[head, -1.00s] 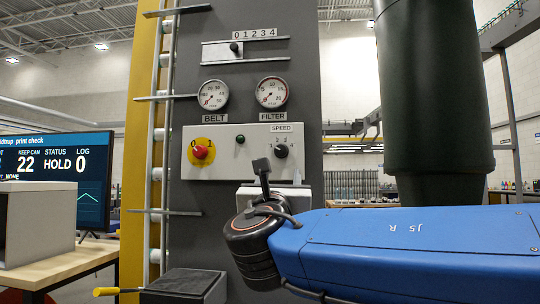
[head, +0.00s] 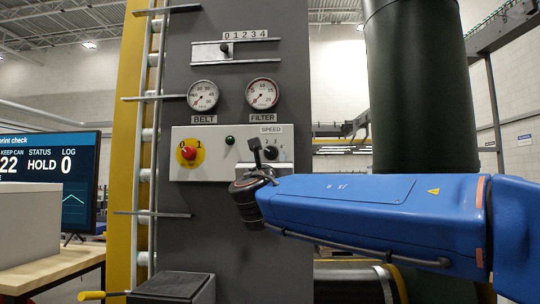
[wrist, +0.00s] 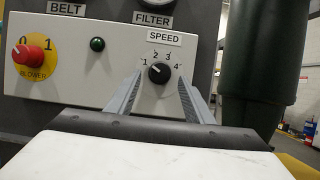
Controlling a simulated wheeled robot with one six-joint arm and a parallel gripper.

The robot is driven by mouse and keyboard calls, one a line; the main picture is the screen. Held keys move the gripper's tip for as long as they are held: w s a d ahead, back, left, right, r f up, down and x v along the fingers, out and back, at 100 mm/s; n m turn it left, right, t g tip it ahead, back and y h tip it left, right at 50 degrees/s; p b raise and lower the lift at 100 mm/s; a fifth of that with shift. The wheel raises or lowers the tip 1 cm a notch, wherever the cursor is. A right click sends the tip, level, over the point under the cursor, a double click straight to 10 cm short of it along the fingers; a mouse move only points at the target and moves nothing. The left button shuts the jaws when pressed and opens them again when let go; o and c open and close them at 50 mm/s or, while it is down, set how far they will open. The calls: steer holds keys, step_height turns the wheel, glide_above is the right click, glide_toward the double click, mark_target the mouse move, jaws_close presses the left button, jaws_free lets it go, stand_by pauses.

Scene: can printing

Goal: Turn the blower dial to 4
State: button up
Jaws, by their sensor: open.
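The black dial (wrist: 159,73) labelled SPEED, with marks 1 to 4, is on a pale control panel (wrist: 75,85). Its white pointer leans up and left, seemingly toward 1. In the head view the dial (head: 271,153) shows just right of my gripper (head: 259,152). In the wrist view my gripper (wrist: 161,88) is open, one finger on each side of the dial from below; I cannot tell whether they touch it. The word BLOWER is under a red knob (wrist: 32,55) on a yellow disc marked 0 and 1, left on the panel.
A green button (wrist: 97,44) is between the knobs. Two gauges (head: 203,95) and a 0-to-4 slider (head: 225,49) are above the panel. A dark green pipe (head: 415,90) stands to the right. A ladder-like rail (head: 145,150) is left of the panel.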

mark_target(270, 153)
steer(key=shift+x, duration=2)
steer(key=c, duration=0.9)
